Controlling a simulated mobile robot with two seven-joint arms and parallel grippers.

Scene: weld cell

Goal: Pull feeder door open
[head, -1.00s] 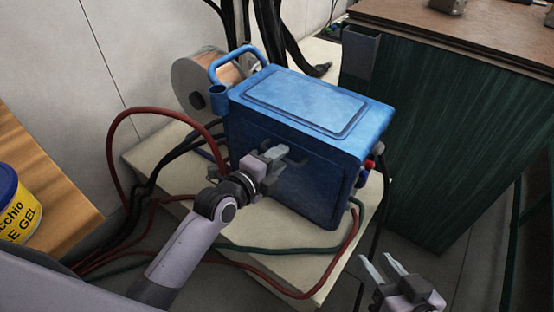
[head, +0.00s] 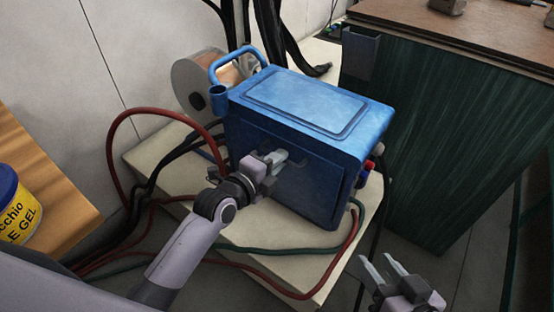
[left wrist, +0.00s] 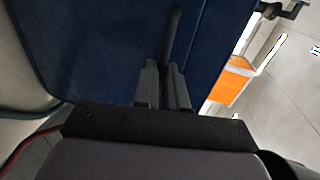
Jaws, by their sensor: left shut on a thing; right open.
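The blue wire feeder (head: 308,105) stands on a pale platform in the middle of the head view. Its door is the dark blue panel (head: 318,190) on the side facing me, and it looks closed or nearly so. My left gripper (head: 278,160) is at the upper part of this door, shut on the dark door handle. In the left wrist view the handle (left wrist: 172,35) runs up from between the fingers (left wrist: 164,85), against the blue door (left wrist: 100,50). My right gripper (head: 382,268) is open and empty at the lower right, apart from the feeder.
A wire spool (head: 192,88) sits behind the feeder. Red and dark hoses (head: 120,140) loop over the pale platform (head: 265,268) around it. A green cabinet (head: 440,140) stands close on the right. A yellow tub (head: 18,215) is on a wooden top at left.

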